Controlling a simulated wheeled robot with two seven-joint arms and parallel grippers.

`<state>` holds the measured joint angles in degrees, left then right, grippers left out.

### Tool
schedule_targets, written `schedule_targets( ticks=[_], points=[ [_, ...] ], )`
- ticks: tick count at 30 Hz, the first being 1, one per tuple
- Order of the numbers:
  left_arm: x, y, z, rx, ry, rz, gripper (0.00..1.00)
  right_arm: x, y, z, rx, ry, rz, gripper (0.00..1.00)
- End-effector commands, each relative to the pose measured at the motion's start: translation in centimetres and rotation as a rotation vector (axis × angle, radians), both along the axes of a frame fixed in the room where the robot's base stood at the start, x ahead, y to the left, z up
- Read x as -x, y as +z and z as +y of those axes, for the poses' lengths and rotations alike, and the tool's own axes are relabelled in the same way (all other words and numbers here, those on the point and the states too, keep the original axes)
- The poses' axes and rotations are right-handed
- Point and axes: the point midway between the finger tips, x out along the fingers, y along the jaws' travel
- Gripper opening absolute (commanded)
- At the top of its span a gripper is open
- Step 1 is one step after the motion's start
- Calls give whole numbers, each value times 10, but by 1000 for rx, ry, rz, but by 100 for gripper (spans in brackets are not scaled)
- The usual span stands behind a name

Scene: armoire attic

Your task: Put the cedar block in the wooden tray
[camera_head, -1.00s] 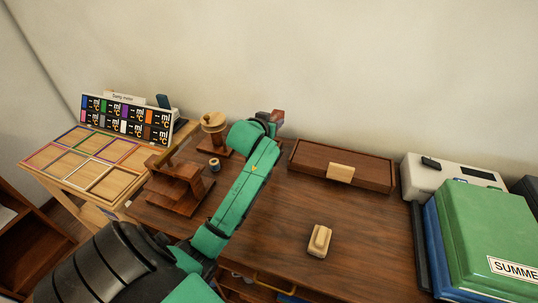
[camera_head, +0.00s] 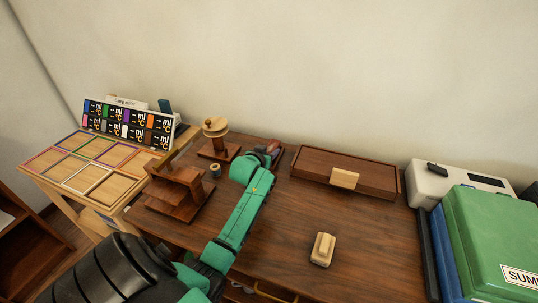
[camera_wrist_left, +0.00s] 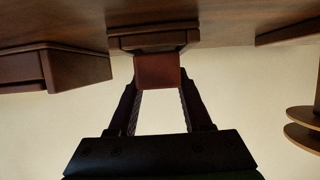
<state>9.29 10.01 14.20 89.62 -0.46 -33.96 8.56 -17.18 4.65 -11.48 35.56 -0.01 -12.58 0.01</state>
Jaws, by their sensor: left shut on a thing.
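The cedar block (camera_wrist_left: 157,72), reddish brown, is between the fingers of my left gripper (camera_wrist_left: 157,88) in the left wrist view. My left gripper (camera_head: 271,150) is shut on it at the back of the desk in the head view, where the arm partly hides the block. A small dark wooden tray (camera_wrist_left: 153,41) shows right at the block's far end in the left wrist view, which sees the scene upside down. I cannot tell whether the block touches it or is inside its rim. My right gripper is not in view.
A long dark wooden box (camera_head: 370,177) with a pale block (camera_head: 344,179) at its front stands right of the gripper. A pale wooden piece (camera_head: 323,249) lies on the desk (camera_head: 280,225). A wooden stand (camera_head: 180,195) and a spool holder (camera_head: 217,137) stand left.

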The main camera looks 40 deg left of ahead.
Motion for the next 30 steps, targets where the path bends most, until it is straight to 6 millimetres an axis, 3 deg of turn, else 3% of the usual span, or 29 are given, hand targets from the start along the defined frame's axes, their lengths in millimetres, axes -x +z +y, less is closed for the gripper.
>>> schedule_targets(
  ticks=[2, 11, 12, 14, 25, 30],
  points=[
    [0, -10, 0, 0, 0, 0, 0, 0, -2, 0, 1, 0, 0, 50],
    [0, -12, 0, -2, 0, -2, 0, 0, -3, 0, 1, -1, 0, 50],
    [0, -12, 0, -1, 0, -2, 57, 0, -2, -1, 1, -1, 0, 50],
    [0, -12, 0, -1, 0, -2, 79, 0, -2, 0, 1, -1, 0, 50],
    [0, -8, 0, -1, 0, -2, 79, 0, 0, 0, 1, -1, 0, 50],
    [18, -1, -7, -1, -1, -1, 79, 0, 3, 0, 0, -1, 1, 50]
  ],
)
